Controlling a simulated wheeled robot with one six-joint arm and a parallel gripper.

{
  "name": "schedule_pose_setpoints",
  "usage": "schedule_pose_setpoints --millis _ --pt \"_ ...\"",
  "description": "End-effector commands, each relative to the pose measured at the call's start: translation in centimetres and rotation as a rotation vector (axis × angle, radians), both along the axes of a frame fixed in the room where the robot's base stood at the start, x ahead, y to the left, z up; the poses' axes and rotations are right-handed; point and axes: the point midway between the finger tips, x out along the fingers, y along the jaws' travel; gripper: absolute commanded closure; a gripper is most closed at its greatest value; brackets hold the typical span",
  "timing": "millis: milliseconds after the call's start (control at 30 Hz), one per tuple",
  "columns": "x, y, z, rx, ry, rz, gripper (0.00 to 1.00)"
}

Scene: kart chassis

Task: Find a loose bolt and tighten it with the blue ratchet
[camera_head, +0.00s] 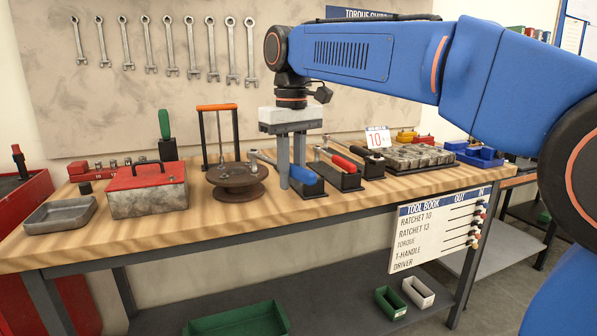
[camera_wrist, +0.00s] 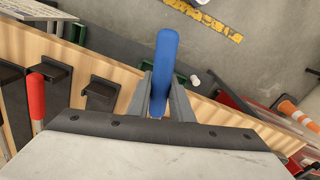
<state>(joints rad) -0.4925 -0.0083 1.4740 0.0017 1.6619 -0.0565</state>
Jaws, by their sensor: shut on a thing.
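The blue ratchet shows its blue handle (camera_head: 304,174) in the head view, at the front of the workbench, with its metal shaft reaching back left. In the wrist view its handle (camera_wrist: 166,55) points away between the two grey fingers. My gripper (camera_head: 291,184) reaches straight down and is shut on the blue handle; its fingers also show in the wrist view (camera_wrist: 159,95). A black holder (camera_head: 314,190) is right beside and below the handle. I cannot tell whether the ratchet still touches it. No loose bolt can be made out in either view.
A red-handled ratchet (camera_head: 342,162) lies in its holder just right. A round brown stand (camera_head: 236,181), a red-lidded toolbox (camera_head: 147,193) and a grey tray (camera_head: 60,214) stand left. A tool board (camera_head: 437,227) hangs at the bench front. An orange cone (camera_wrist: 290,110) stands on the floor.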

Motion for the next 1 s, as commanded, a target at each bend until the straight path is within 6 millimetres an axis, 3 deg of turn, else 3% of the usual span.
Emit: schedule_pose_setpoints --millis 233,633,1000 --pt "1.0 -1.4 0.0 0.001 -0.003 0.090 1.00" --pt "1.0 -1.5 0.2 0.000 -0.004 0.093 1.00" --pt "1.1 -1.5 1.6 0.000 -0.005 0.092 1.00"
